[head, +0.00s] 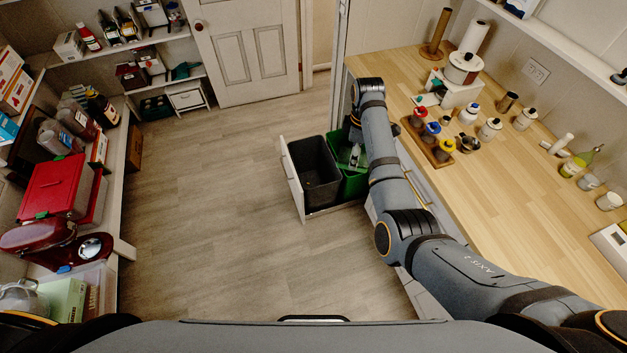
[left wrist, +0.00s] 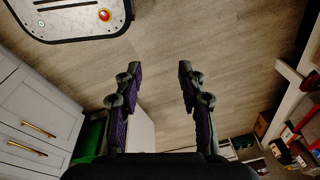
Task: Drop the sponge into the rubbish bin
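A pull-out drawer holds two open bins, a dark grey bin (head: 315,170) and a green bin (head: 352,187) beside it. The green bin's edge also shows in the left wrist view (left wrist: 90,138). Some pale, clear-looking items show inside the green bin. I cannot make out a sponge in either view. My right arm reaches forward along the counter edge, its wrist beside the green bin. Its fingers are not clear, so their state and any hold cannot be told. My left gripper (left wrist: 157,78) is open and empty above the floor, outside the head view.
The wooden counter (head: 480,210) at the right carries jars, a rack of colour-topped pots and a paper roll. Loaded shelves (head: 115,190) line the left, with a red box (head: 55,188). A white door (head: 245,50) stands at the back. The middle floor is clear.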

